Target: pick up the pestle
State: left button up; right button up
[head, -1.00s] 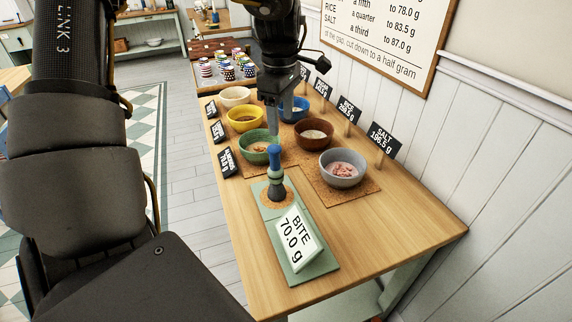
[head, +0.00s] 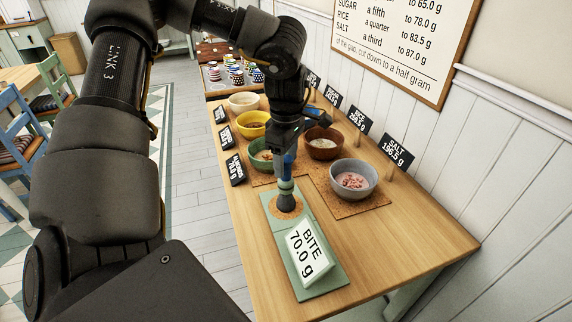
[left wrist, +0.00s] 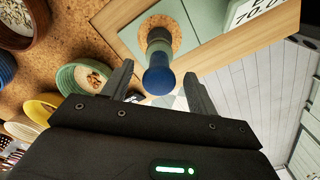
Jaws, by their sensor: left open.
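The pestle (head: 285,187) stands upright on a round cork mat on the green board (head: 331,279), its dark foot down and its blue grip up. My left gripper (head: 287,160) is over its top, and hides part of the grip in the head view. In the left wrist view the blue end of the pestle (left wrist: 158,78) shows between the two spread fingers of the left gripper (left wrist: 158,88), with gaps on both sides. I cannot tell how far the fingertips reach along it. The right gripper is out of view.
A "BITE 70.0 g" sign (head: 309,256) stands on the board in front of the pestle. Close behind are a green bowl (head: 258,160), a brown bowl (head: 323,143) and a grey bowl (head: 354,179). Black label cards line both sides. The wooden tabletop (head: 400,232) is clear at front right.

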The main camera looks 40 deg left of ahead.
pick_arm(q)
notch_tip(320, 180, down, 2)
jog(key=shift+a+f, duration=0.1)
jog(key=shift+a, duration=0.05)
jog(key=shift+c, duration=1.2)
jog(key=c, duration=0.8)
notch_tip(320, 180, up, 10)
jog(key=shift+r+b, duration=0.1)
jog(key=shift+b, duration=0.25)
